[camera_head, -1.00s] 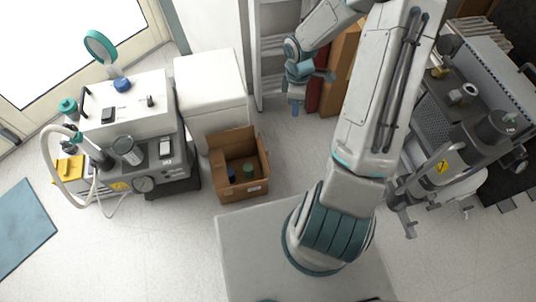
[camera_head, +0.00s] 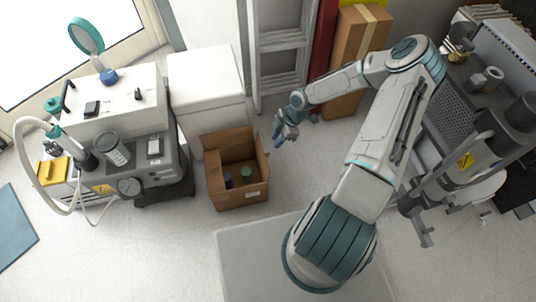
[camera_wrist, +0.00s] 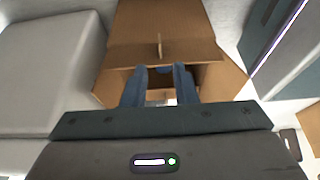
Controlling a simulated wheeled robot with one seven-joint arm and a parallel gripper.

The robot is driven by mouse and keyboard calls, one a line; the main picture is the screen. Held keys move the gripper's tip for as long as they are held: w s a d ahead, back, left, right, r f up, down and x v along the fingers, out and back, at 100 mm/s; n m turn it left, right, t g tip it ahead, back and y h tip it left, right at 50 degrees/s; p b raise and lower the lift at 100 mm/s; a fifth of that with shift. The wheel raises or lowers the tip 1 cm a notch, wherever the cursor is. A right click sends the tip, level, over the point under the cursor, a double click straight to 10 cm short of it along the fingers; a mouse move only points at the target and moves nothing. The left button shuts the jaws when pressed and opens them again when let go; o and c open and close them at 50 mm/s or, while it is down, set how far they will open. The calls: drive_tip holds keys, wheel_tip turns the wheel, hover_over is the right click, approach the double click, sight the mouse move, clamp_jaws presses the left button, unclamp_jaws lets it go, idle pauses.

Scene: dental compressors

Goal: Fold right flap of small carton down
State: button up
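The small carton (camera_head: 236,190) stands open on the floor in the head view, with a blue-topped item (camera_head: 228,180) and a green-topped item (camera_head: 246,173) inside. Its back flap (camera_head: 227,141) stands up, and its right flap (camera_head: 262,143) also sticks up at the right side. My gripper (camera_head: 280,140) is just right of the carton, above the floor and apart from it in this view. In the wrist view the two blue-grey fingers of my gripper (camera_wrist: 159,72) are apart, with nothing seen held between them. Brown cardboard (camera_wrist: 160,25) shows beyond the fingers.
A white box (camera_head: 207,85) stands behind the carton. The dental compressor unit (camera_head: 150,165) with a hose is at left. A tall taped carton (camera_head: 352,50) and a grey ladder-like frame (camera_head: 283,60) stand behind my arm. Floor right of the carton is clear.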

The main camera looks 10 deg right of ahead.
drive_tip(key=b+x, duration=0.2)
drive_tip(key=x, duration=0.7)
drive_tip(key=shift+f+b, duration=0.15)
drive_tip(key=shift+b, duration=0.25)
clamp_jaws()
